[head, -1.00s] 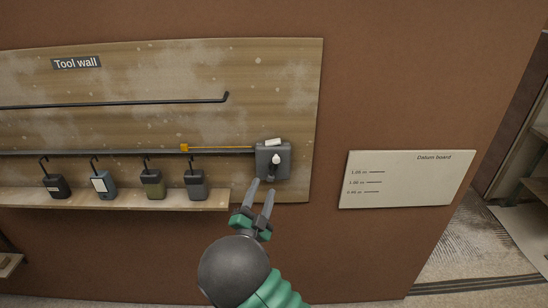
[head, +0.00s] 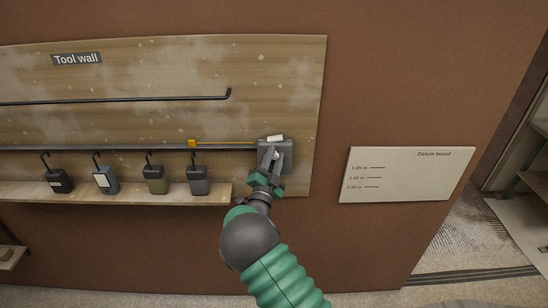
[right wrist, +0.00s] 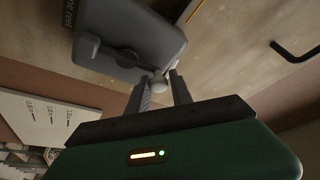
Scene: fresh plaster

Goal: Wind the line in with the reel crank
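The grey line reel (head: 285,155) is a box on the tool wall board, with a pale label on top. In the right wrist view the reel (right wrist: 128,38) is at upper left, tilted in the picture. The crank knob (right wrist: 160,85) is pale and round and sits between my right fingertips. My right gripper (head: 268,163) covers most of the knob in the head view. In the right wrist view my right gripper (right wrist: 160,82) has a finger on each side of the knob, seemingly touching it. A yellow line (head: 225,143) runs left from the reel to an orange tab (head: 192,143). My left gripper is not in view.
Several small hooked boxes, one of them olive (head: 156,180), stand on a shelf (head: 120,195) left of the reel. A black rail (head: 115,100) crosses the board above. A white datum board (head: 405,174) hangs to the right. The wall between is clear.

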